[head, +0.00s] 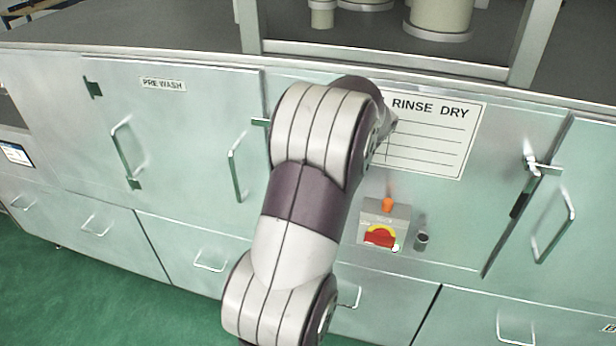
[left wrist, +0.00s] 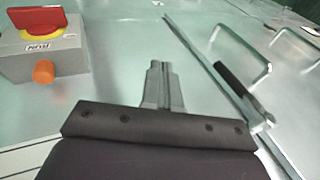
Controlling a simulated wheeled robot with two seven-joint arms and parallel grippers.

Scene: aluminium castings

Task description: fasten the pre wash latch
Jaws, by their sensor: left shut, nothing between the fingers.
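The pre wash latch shows in the left wrist view, which looks upside down, as a black grip (left wrist: 232,80) on a metal pivot. Its lever lies roughly along the door seam. In the head view my left arm covers most of the latch; only a small bar (head: 260,122) shows at the right edge of the PRE WASH door (head: 185,125). My left gripper (left wrist: 163,68) is shut and empty, apart from the latch, between it and the switch box. The gripper is hidden behind the arm in the head view. My right gripper is not in view.
A switch box (head: 384,225) with a red switch and orange knob projects from the RINSE DRY panel; it also shows in the left wrist view (left wrist: 45,55). A loop handle (head: 237,168) stands beside the latch. Another latch (head: 521,200) is at the right.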

